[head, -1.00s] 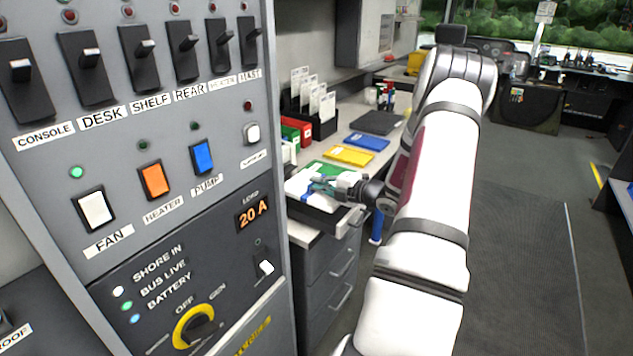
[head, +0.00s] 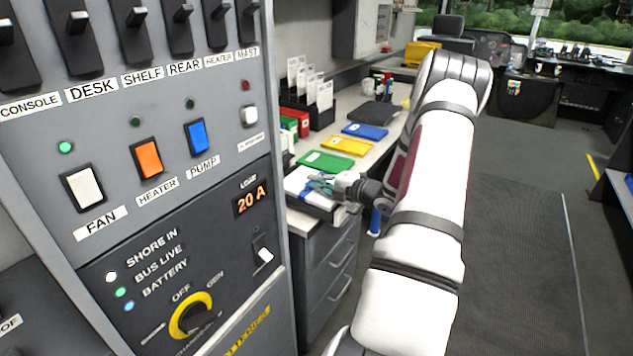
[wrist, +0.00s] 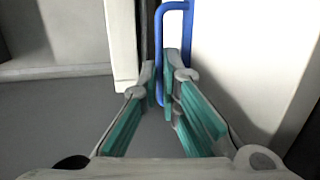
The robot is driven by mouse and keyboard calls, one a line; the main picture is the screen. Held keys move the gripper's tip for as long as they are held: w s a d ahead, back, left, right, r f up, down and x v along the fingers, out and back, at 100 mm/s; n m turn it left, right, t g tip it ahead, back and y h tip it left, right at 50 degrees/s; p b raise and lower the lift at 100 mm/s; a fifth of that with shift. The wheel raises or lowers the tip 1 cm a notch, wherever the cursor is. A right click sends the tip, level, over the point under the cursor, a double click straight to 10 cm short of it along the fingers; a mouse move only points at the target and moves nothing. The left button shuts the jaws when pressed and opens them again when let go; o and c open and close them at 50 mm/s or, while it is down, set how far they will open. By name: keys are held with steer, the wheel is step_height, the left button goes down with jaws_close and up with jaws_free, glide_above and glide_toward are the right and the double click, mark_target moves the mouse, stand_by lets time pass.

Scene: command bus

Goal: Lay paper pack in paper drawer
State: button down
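The white paper pack (head: 299,180) with a blue band is at the near end of the desk in the head view. My gripper (head: 322,184) reaches in from the right at its blue part. In the wrist view the teal-padded fingers (wrist: 162,82) are close together around one bar of a blue loop (wrist: 159,50) beside the white pack (wrist: 240,45). A dark tray-like part (head: 318,207) shows under the pack; I cannot tell whether it is the paper drawer or whether the pack touches it.
Green (head: 327,162), yellow (head: 346,146) and blue (head: 365,131) flat boards lie behind the pack on the desk. The tall switch panel (head: 225,215) fills the left foreground. Grey drawers (head: 333,265) are below the desk. The aisle floor at right is clear.

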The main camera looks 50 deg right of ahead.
steer(key=shift+s+a+f+g, duration=0.15)
steer(key=shift+s+f, duration=0.1)
steer(key=shift+f, duration=0.35)
steer(key=shift+s+d+f+g, duration=0.1)
steer(key=shift+s+f+g, duration=0.1)
steer(key=shift+f, duration=0.4)
steer(key=c, duration=1.7)
jaws_free()
steer(key=shift+f, duration=0.1)
steer(key=v, duration=0.3)
steer(key=r+v, duration=0.1)
steer(key=v, duration=0.6)
steer(key=shift+s+r, duration=0.15)
steer(key=shift+r, duration=0.1)
steer(key=shift+s+r, duration=0.35)
steer(key=shift+s, duration=0.15)
steer(key=shift+w, duration=0.1)
